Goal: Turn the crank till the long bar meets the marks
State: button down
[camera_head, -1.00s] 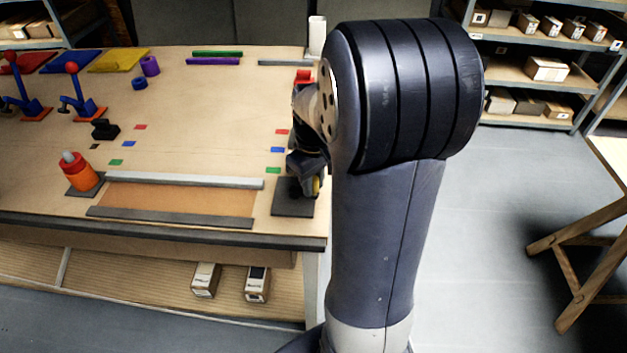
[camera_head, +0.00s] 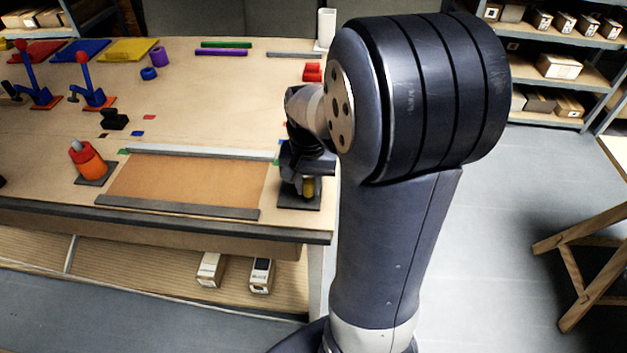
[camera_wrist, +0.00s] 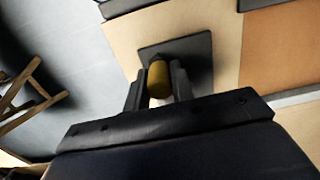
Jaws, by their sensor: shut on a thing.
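The long light grey bar (camera_head: 200,153) lies along the far edge of a brown panel (camera_head: 185,182). Its left end is beside the left green mark (camera_head: 122,151); contact cannot be judged. A blue mark (camera_head: 136,133) and a red mark (camera_head: 149,117) lie farther back. On the right, a green mark (camera_head: 276,160) shows partly; the other marks there are mostly hidden by my arm. My gripper (camera_head: 308,187) is shut on the yellow crank handle (camera_wrist: 158,78), above a dark square plate (camera_wrist: 197,50) right of the panel. The rest of the crank is hidden.
A dark bar (camera_head: 180,207) borders the panel's near side. The middle tabletop is clear.

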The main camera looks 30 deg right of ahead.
jog(key=m, duration=0.1)
jog(key=a+m, duration=0.1)
jog(key=m, duration=0.1)
jog(key=a+m, duration=0.1)
jog(key=shift+w+m, duration=0.3)
jog(key=shift+w+a+m, duration=0.25)
jog(key=shift+m, duration=0.65)
jog(key=shift+w+a+m, duration=0.2)
jog(key=shift+a+m, duration=0.05)
jog(key=shift+m, duration=0.65)
jog(key=c, duration=1.2)
grip_release()
jog(key=shift+r, duration=0.1)
notch_tip(320, 180, up, 11)
jog(key=shift+f, duration=0.2)
